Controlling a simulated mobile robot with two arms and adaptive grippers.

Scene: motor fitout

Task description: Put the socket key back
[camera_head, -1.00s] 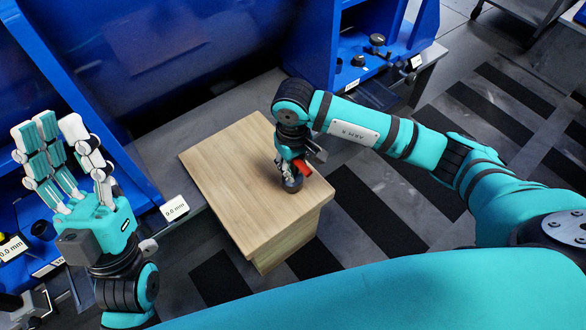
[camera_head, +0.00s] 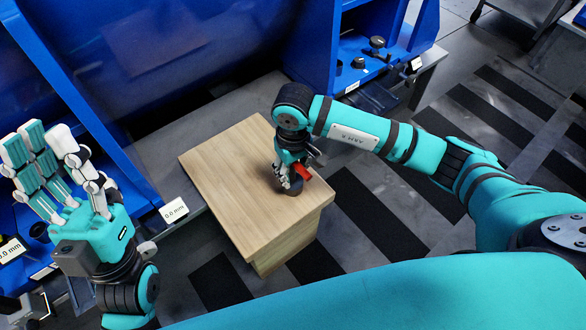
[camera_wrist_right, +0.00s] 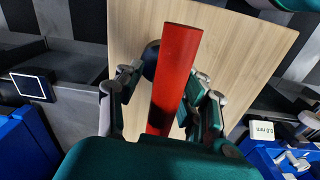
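The socket key shows as a red handle (camera_head: 302,171) above a dark round part (camera_head: 290,189) near the right side of a wooden top. My right gripper (camera_head: 285,178) is low over it, pointing down. In the right wrist view the red handle (camera_wrist_right: 176,75) runs between the fingers of the right gripper (camera_wrist_right: 165,85), with the dark round part partly hidden behind it. I cannot tell whether the fingers press on the key. My left gripper (camera_head: 38,145) is empty, with its fingers extended and spread, at the far left.
The wooden block (camera_head: 220,165) is otherwise bare. Blue racks stand behind it and at the left. The right rack holds small dark parts (camera_head: 376,42) with labels. A white label reading 0.0 mm (camera_head: 174,210) sits on the grey ledge left of the block.

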